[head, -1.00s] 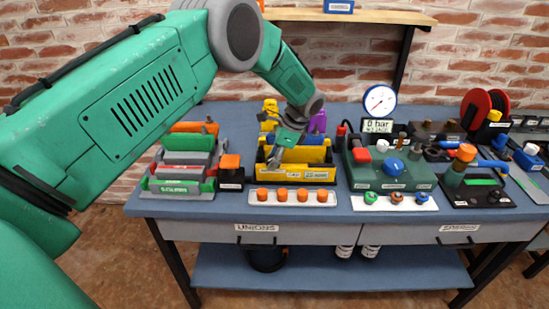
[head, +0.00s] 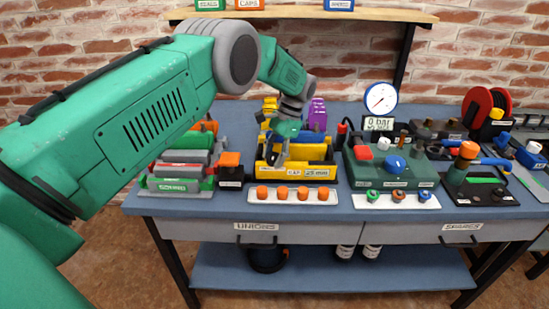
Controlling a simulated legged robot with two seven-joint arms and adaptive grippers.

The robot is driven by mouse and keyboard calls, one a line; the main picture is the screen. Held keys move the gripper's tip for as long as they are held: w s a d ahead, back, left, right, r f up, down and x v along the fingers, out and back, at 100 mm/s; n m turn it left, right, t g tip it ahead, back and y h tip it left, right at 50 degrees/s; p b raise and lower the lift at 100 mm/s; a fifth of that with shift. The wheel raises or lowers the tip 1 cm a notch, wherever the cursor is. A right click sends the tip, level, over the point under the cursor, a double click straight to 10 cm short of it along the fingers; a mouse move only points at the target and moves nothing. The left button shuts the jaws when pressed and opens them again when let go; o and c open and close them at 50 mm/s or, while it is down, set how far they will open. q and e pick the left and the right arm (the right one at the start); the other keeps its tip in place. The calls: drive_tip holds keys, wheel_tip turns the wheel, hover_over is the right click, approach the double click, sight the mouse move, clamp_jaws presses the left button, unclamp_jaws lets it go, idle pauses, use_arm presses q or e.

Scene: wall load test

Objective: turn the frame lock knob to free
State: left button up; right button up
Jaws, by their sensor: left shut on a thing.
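An orange knob (head: 230,159) sits on a small black block between the green rack and the yellow bin. Another orange-topped knob (head: 467,150) stands on a black-based fixture (head: 480,187) at the right. I cannot tell from the labels which one is the frame lock knob. My left gripper (head: 279,158) points down into the yellow bin (head: 299,169), to the right of the first orange knob and apart from it. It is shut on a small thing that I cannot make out. My right gripper is not in view.
A row of orange caps on a white strip (head: 262,197) lies in front of the bin. The green rack (head: 178,186) is at the left. A green panel (head: 396,180) with a blue knob and a gauge (head: 381,98) stands right of the bin.

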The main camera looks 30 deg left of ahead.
use_arm(q)
drive_tip(key=shift+w, duration=0.1)
idle(0.4)
drive_tip(key=o, duration=1.1)
drive_tip(key=shift+a, duration=0.1)
drive_tip(key=shift+o, duration=0.2)
drive_tip(key=v, duration=0.7)
drive_tip(key=shift+w, duration=0.25)
